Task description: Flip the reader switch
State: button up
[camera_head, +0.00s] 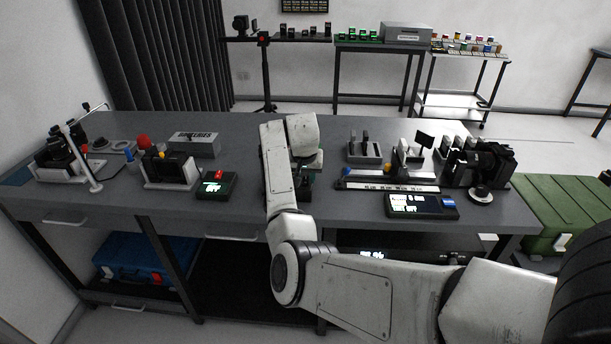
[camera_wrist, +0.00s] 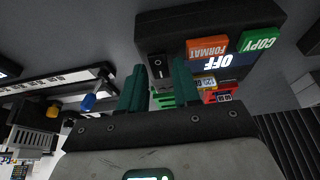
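In the wrist view, the reader (camera_wrist: 266,16) is a dark box with an orange FORMAT button (camera_wrist: 207,47), a green COPY button (camera_wrist: 259,41) and a lit screen (camera_wrist: 218,64) showing OFF. Its black rocker switch (camera_wrist: 158,65) is at the left end of the panel. My gripper (camera_wrist: 158,75) has its two dark green fingers apart with a gap between them, and the switch appears in line with that gap. Whether the fingers touch it cannot be told. In the head view, my arm and gripper hide most of the reader.
On the grey table (camera_head: 245,130), a box with a red button (camera_head: 215,186) stands left of my arm. A scale rail (camera_head: 388,184) and a display box with a blue button (camera_head: 421,206) stand to the right. A grey labelled box (camera_head: 195,145) is at the back left.

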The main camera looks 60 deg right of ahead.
jog(key=shift+c, duration=0.5)
grip_shut()
jog(key=shift+r, duration=0.1)
jog(key=shift+d+r+y+p, duration=0.2)
jog(key=shift+y+p, duration=0.1)
jog(key=shift+p, duration=0.3)
jog(key=shift+w+d+f+g+y, duration=0.15)
jog(key=shift+g+y, duration=0.1)
jog(key=shift+y, duration=0.35)
jog(key=shift+w+d+f+g+y, duration=0.15)
jog(key=shift+g+y, duration=0.1)
jog(key=shift+y, duration=0.35)
jog(key=shift+b, duration=0.3)
jog(key=shift+y, duration=0.3)
